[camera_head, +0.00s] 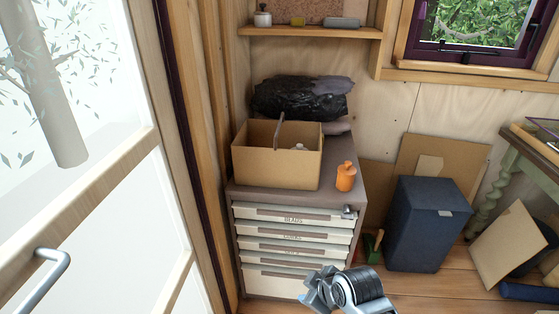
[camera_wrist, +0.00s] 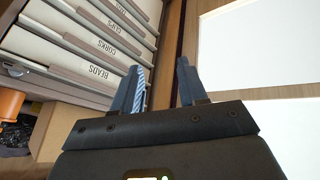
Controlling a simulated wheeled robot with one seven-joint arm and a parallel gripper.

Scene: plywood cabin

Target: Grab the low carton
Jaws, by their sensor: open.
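The low carton (camera_head: 270,168) is an open-topped brown cardboard box on top of the drawer cabinet, with a thin divider or flap standing up in it and a small pale item inside. My gripper (camera_head: 315,292) is in front of the cabinet's lower drawers, below the carton and apart from it. In the wrist view my gripper's two fingers (camera_wrist: 161,88) are spread with nothing between them. A tan strip at the lower left of the wrist view may be part of the carton; I cannot tell.
The drawer cabinet (camera_head: 290,228) has labelled drawers, which also fill the wrist view's upper left (camera_wrist: 85,45). An orange jar (camera_head: 346,177) stands right of the carton. A black bag (camera_head: 300,100) lies behind it. A glazed door (camera_head: 110,200) is close on the left. A blue bin (camera_head: 428,225) stands right.

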